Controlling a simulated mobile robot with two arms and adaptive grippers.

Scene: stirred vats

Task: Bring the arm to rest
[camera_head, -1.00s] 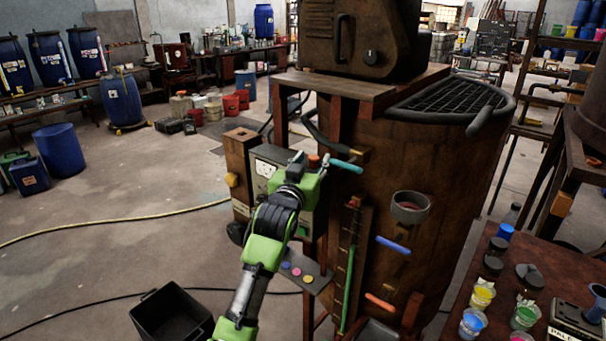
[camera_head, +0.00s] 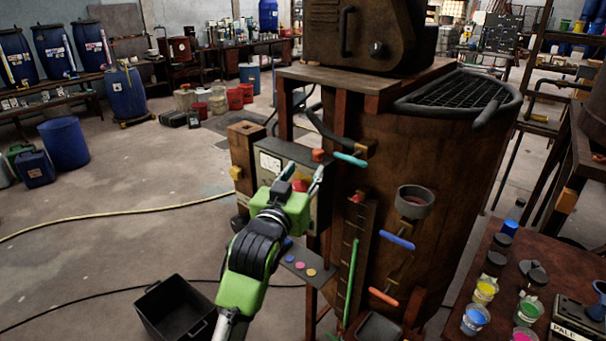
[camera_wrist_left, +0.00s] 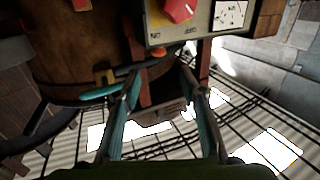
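My left arm, green and black, reaches up from the bottom of the head view. Its gripper (camera_head: 302,178) is in front of the grey control box on the rusty brown vat (camera_head: 455,150). The two thin fingers are spread apart with nothing between them; they also show open in the left wrist view (camera_wrist_left: 158,84). A red knob (camera_wrist_left: 178,10) on the control box (camera_wrist_left: 212,22) lies beyond the fingertips there, apart from them. In the head view the gripper partly hides the box. My right gripper is not in view.
Turquoise (camera_head: 350,160), blue (camera_head: 397,241) and orange (camera_head: 383,297) handles stick out of the vat. A small shelf with coloured buttons (camera_head: 300,266) is below the gripper. A black bin (camera_head: 176,312) stands on the floor. A table with paint cups (camera_head: 485,290) is at right. Open floor lies left.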

